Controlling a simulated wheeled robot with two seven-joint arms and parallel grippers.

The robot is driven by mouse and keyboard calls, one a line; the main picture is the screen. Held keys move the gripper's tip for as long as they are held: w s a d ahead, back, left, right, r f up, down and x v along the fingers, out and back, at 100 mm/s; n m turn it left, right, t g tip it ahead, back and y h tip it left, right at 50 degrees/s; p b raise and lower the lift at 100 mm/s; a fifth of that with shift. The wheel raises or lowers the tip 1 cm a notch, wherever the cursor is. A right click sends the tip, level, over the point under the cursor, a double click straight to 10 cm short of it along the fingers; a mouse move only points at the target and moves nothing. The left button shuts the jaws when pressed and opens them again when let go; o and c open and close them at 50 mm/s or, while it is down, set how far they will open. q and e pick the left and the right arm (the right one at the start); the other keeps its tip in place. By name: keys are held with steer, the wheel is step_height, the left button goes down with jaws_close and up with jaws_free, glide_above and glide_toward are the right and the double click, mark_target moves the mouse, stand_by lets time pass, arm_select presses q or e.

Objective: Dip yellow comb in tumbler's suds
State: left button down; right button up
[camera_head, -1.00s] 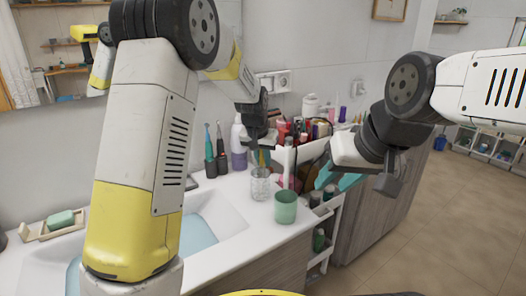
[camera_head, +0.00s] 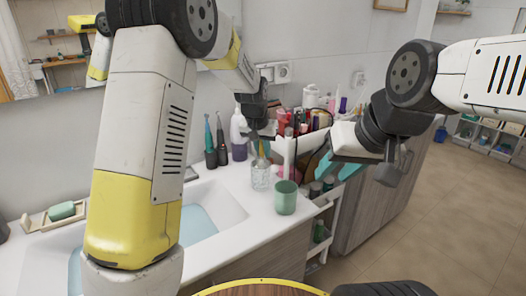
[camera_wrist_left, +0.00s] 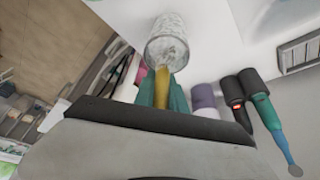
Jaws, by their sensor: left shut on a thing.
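My left gripper (camera_head: 260,142) is shut on the yellow comb (camera_wrist_left: 162,85), which shows between its two green fingertips in the left wrist view. The clear tumbler (camera_head: 260,178) stands on the white counter just below the left gripper; it also shows in the left wrist view (camera_wrist_left: 168,45), with whitish suds inside. The comb's far end meets the tumbler's rim in the picture; I cannot tell how far inside it is. My right gripper (camera_head: 390,172) hangs at the right, away from the tumbler, and its jaws are not clear.
A green cup (camera_head: 286,198) stands close to the tumbler's right. The sink (camera_head: 226,205) lies left. A cosmetics cart (camera_head: 322,203) stands right.

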arm_select(q)
step_height(320, 180, up, 10)
stand_by(1.0)
